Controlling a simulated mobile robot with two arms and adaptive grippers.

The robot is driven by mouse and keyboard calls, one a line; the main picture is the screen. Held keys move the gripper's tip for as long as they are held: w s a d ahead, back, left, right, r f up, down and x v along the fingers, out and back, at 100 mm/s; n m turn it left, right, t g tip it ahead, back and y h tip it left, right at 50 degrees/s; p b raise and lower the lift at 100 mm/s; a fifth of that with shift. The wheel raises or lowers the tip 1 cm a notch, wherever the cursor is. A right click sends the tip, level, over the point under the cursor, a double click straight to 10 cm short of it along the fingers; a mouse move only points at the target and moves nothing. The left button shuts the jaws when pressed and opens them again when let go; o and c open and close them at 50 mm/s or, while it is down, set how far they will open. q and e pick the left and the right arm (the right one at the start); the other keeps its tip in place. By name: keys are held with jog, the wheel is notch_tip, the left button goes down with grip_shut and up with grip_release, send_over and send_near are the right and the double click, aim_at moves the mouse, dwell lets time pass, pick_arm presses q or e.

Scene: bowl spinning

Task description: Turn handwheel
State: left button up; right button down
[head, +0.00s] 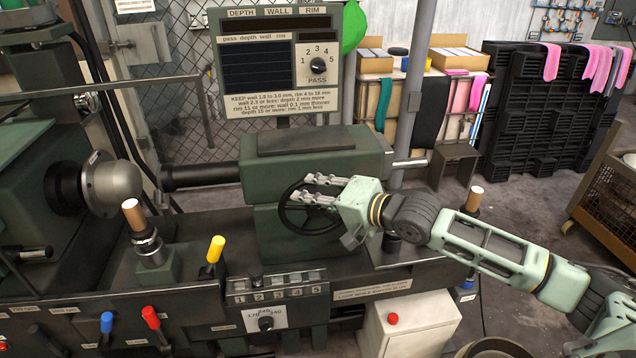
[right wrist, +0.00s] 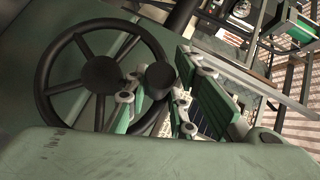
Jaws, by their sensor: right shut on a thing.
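The handwheel (head: 284,214) is a black spoked wheel on the front of the green carriage in the middle of the head view. In the right wrist view the handwheel (right wrist: 43,84) shows larger, with a round black hub (right wrist: 101,74). A dark knob (right wrist: 160,76) sits near its right rim. My right gripper (head: 312,190) reaches in from the right and covers part of the wheel. In the wrist view its fingers (right wrist: 160,92) are on either side of the knob, shut on it. My left gripper is not in view.
A panel with a dial (head: 318,68) stands above the carriage. A white box with a red button (head: 393,318) stands at the front.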

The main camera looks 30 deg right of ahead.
aim_at(287, 209)
jog(key=shift+w+a+r+n+g+h+p, duration=0.15)
jog(key=shift+a+n+g+h+p, duration=0.6)
jog(key=shift+p, duration=2.7)
jog(key=a+f+h+p, duration=0.1)
jog(key=p, duration=0.1)
jog(key=a+f+n+g+h+p, duration=0.1)
jog(key=p, duration=0.2)
jog(key=shift+w+a+p, duration=0.1)
jog(key=shift+w+p, duration=0.2)
jog(key=shift+p, duration=0.05)
jog(key=shift+w+a+f+n+g+h+p, duration=0.1)
jog(key=shift+a+f+n+g+h+p, duration=0.3)
jog(key=shift+f+n+h+p, duration=0.45)
jog(key=shift+d+p, duration=0.1)
jog(key=shift+p, duration=0.2)
jog(key=c, duration=1.7)
grip_release()
jog(key=shift+o, duration=0.6)
jog(key=shift+w+d, duration=0.1)
jog(key=shift+w, duration=0.05)
jog(key=shift+r, duration=0.1)
